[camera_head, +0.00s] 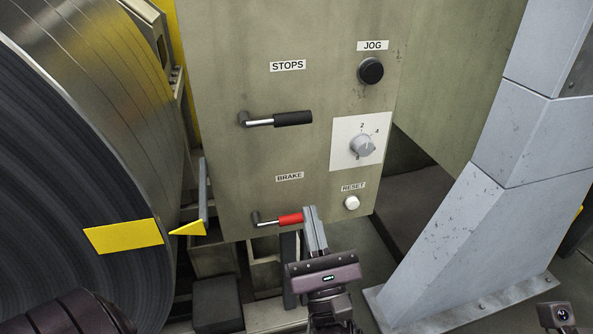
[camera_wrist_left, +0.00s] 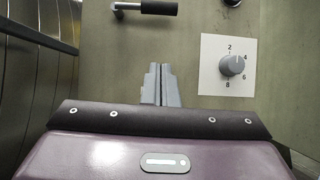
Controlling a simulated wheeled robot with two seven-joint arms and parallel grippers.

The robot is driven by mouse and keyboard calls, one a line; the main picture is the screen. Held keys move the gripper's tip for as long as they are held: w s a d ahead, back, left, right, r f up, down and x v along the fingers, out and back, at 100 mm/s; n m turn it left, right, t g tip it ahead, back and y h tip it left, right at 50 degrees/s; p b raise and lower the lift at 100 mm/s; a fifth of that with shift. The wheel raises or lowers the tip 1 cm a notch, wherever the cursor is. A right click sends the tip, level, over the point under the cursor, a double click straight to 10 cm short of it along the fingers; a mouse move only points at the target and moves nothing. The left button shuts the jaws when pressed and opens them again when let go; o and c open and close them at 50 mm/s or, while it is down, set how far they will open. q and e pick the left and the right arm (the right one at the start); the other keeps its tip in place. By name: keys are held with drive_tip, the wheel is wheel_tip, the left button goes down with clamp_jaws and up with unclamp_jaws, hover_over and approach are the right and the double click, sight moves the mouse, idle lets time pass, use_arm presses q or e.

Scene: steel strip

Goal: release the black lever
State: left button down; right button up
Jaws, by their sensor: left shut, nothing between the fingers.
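The black lever (camera_head: 293,118) is on the upright panel under the STOPS label. Its shaft points right from a pivot at the left, roughly level. It also shows at the top of the left wrist view (camera_wrist_left: 158,8). My left gripper (camera_head: 310,209) is shut and empty, with fingers pointing up, below the black lever and apart from it. In the left wrist view the fingers (camera_wrist_left: 161,70) are together, below the lever's grip end.
A red lever (camera_head: 291,219) under the BRAKE label is beside my left fingertips; I cannot tell whether they touch. The panel has a black JOG button (camera_head: 371,71), a grey dial (camera_head: 362,145) and a white RESET button (camera_head: 351,203). A large steel coil (camera_head: 75,130) stands left.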

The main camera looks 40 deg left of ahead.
sight(276, 121)
use_arm(q)
drive_tip(key=shift+s+a+r+n, duration=0.1)
drive_tip(key=shift+s+r+n, duration=0.05)
drive_tip(key=shift+n, duration=0.15)
drive_tip(key=x, duration=0.4)
drive_tip(key=r+p+x, duration=0.1)
drive_tip(key=x, duration=0.3)
drive_tip(key=s+d+r+x, duration=0.1)
drive_tip(key=x, duration=0.3)
drive_tip(key=shift+w+a+r, duration=0.2)
drive_tip(key=shift+w+r, duration=0.05)
drive_tip(key=shift+r, duration=0.1)
